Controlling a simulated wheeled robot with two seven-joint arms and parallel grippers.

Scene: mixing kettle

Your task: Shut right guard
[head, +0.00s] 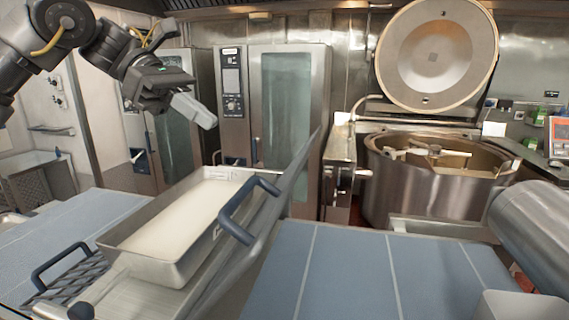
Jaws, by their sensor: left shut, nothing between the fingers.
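A thin grey metal panel with a blue handle (240,208), which looks like the right guard (290,183), stands tilted up along the right side of a steel pan. The steel pan (190,262) holds a pale, level filling. On the left, a slotted panel with another blue handle (58,262) lies low beside the pan. My left gripper (206,117) is shut and empty, in the air above and behind the pan, clear of both handles. My right gripper is out of the picture.
A large steel kettle (430,195) with its round lid (436,55) raised stands at the back right. Steel ovens (285,100) stand behind the pan. Blue-grey surfaces (350,275) to the right of the panel and to the far left look clear.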

